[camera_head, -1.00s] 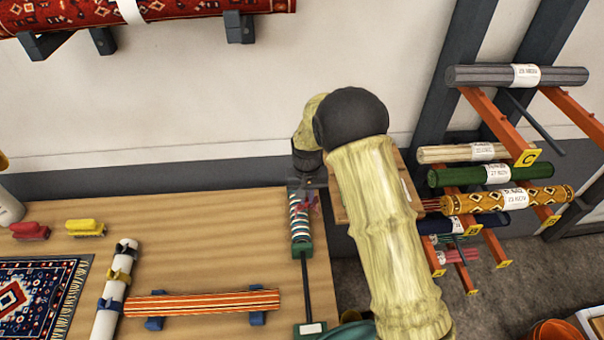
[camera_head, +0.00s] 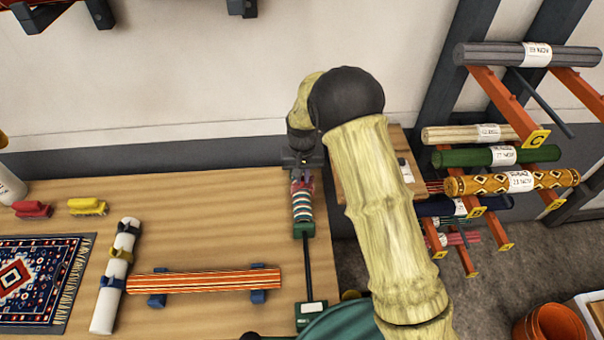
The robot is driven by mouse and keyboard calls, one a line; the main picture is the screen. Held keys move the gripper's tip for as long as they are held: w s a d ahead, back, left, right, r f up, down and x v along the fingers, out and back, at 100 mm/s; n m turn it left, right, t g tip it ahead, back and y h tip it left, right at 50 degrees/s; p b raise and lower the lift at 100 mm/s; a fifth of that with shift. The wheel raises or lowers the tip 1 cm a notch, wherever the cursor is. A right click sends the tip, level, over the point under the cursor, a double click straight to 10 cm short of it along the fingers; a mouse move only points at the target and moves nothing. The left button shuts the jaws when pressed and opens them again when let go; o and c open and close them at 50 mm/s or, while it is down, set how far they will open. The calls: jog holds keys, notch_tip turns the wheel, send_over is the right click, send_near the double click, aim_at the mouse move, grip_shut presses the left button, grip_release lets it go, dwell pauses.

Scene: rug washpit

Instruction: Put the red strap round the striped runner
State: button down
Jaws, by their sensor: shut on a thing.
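The striped runner (camera_head: 205,282), a long thin roll with orange, red and pale stripes, lies on two blue rests on the wooden table. My gripper (camera_head: 303,183) is at the table's far right corner, well apart from the runner and partly hidden by its own housing. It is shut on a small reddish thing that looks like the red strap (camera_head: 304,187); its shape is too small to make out. Just below the gripper is a teal-and-white banded piece (camera_head: 302,207) at the far end of a green-ended stand (camera_head: 308,265). I cannot tell whether strap and banded piece touch.
A white roll (camera_head: 105,307) carries blue and yellow straps left of the runner. A rack of rolls (camera_head: 515,182) stands right. Bare table lies behind the runner.

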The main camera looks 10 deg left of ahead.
aim_at(302, 186)
jog(key=shift+w+f+b, duration=0.15)
jog(key=shift+f+b, duration=0.8)
jog(key=shift+f, duration=0.85)
jog(key=shift+f+b, duration=0.55)
jog(key=shift+f, duration=0.2)
jog(key=shift+f+b, duration=0.5)
jog(key=shift+f, duration=0.35)
jog(key=shift+f+b, duration=0.5)
jog(key=shift+f, duration=0.25)
jog(key=shift+f+b, duration=0.6)
jog(key=shift+f, duration=0.35)
jog(key=c, duration=1.4)
grip_release()
jog(key=shift+c, duration=0.2)
